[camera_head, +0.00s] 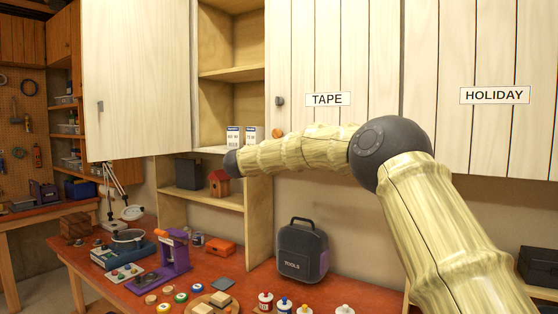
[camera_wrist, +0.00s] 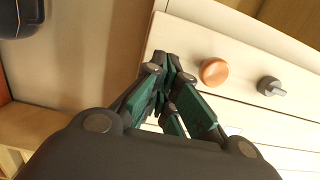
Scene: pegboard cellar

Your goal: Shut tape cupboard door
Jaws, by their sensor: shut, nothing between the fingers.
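An orange knob (camera_wrist: 214,72) and a grey catch (camera_wrist: 270,86) are just right of the tips.
Left of the tape door is an open shelf bay (camera_head: 230,75) with two small boxes. A plain white door (camera_head: 135,75) stands beside it. The HOLIDAY door (camera_head: 490,60) is at right. Below, the red bench (camera_head: 360,296) holds a tools bag (camera_head: 302,252), paints and tools.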

